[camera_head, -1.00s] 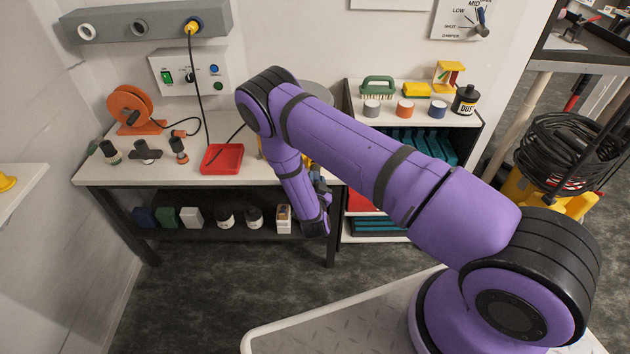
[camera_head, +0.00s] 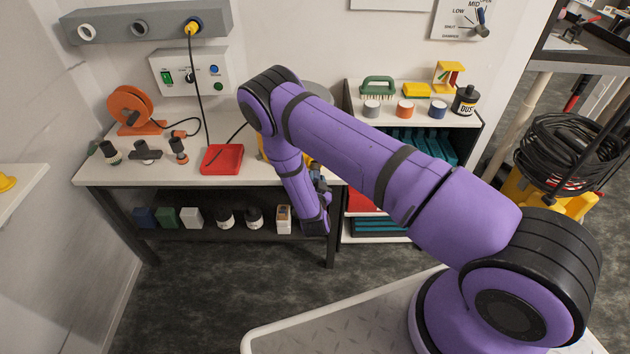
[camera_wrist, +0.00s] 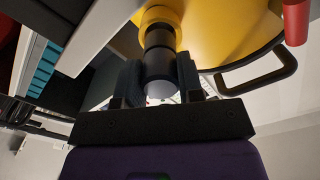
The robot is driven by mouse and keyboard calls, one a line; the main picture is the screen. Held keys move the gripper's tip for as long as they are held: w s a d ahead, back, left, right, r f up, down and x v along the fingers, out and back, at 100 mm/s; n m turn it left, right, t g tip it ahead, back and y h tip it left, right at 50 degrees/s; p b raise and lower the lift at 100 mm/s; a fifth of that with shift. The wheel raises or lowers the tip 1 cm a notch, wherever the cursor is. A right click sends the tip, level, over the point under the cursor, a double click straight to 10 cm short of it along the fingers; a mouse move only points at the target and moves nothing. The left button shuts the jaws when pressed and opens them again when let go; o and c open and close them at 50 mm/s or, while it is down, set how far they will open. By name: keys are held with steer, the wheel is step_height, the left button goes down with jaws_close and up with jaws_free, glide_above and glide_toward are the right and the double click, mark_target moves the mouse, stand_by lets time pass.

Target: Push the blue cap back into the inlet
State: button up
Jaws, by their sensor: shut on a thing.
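In the wrist view my gripper (camera_wrist: 159,78) is shut with one finger on each side of a dark, blue-grey cylindrical piece (camera_wrist: 158,62). I take it for the blue cap, though it looks nearly black in this light. The piece lines up with a short yellow neck, the inlet (camera_wrist: 157,14), on a large yellow drum (camera_wrist: 225,28). A black ring shows between them; I cannot tell how far the piece is seated. In the head view my arm hides most of the drum, and the cap cannot be made out.
A black handle (camera_wrist: 262,76) and a red part (camera_wrist: 296,22) are close by on the right in the wrist view. The bench (camera_head: 110,178) carries a red tray (camera_head: 222,160) and an orange reel (camera_head: 130,106). A shelf unit (camera_head: 455,117) stands right of my arm.

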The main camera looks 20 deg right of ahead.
mark_target(315, 172)
steer(key=shift+x, duration=1.75)
steer(key=o, duration=1.2)
steer(key=shift+c, duration=0.2)
steer(key=v, duration=1)
steer(key=shift+s, duration=0.35)
steer(key=shift+a, duration=0.15)
